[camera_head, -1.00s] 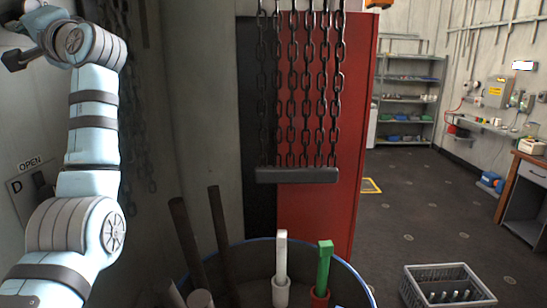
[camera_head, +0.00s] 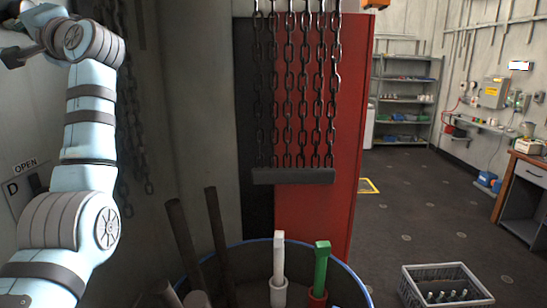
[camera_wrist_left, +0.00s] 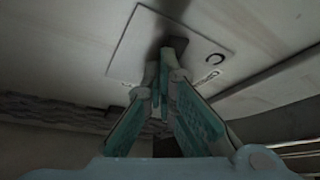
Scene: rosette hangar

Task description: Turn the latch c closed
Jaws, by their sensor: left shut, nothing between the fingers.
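In the left wrist view a pale plate (camera_wrist_left: 135,45) carries a dark ring-like letter that looks like a C, lying on its side. A dark shape (camera_wrist_left: 175,30) on the plate, perhaps the latch or a shadow, is just past my fingertips. My left gripper (camera_wrist_left: 165,62) is shut and empty, its fingertips in front of the plate; I cannot tell whether they touch the latch. In the head view the left gripper (camera_head: 12,57) is at the upper left edge, partly cut off. Latch C does not show clearly there. My right gripper is out of view.
A D plate (camera_head: 14,196) with an OPEN label is on the left wall beside my arm. Chains with a bar (camera_head: 293,176) hang before a red panel (camera_head: 345,130). A blue-rimmed drum (camera_head: 352,272) holds rods. A grey crate (camera_head: 445,285) stands on open floor.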

